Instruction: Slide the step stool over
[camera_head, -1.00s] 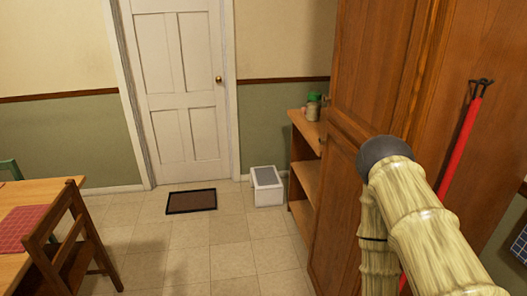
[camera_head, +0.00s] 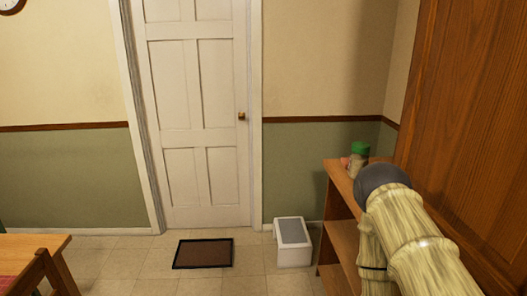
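The step stool (camera_head: 292,243) is a small white box-like stool with a grey top. It stands on the floor near the far wall, right of the door and just left of the wooden shelf. My arm shows at the right of the head view as pale, segmented links with a dark rounded joint. It is well apart from the stool in the picture. My gripper is not visible in this view.
A dark doormat (camera_head: 204,253) lies in front of the white door (camera_head: 199,120). An open wooden shelf (camera_head: 343,236) holds a green-lidded jar (camera_head: 359,158). A tall wooden cabinet (camera_head: 465,130) stands right. A chair (camera_head: 45,275) and table (camera_head: 28,250) are lower left. Tiled floor between is clear.

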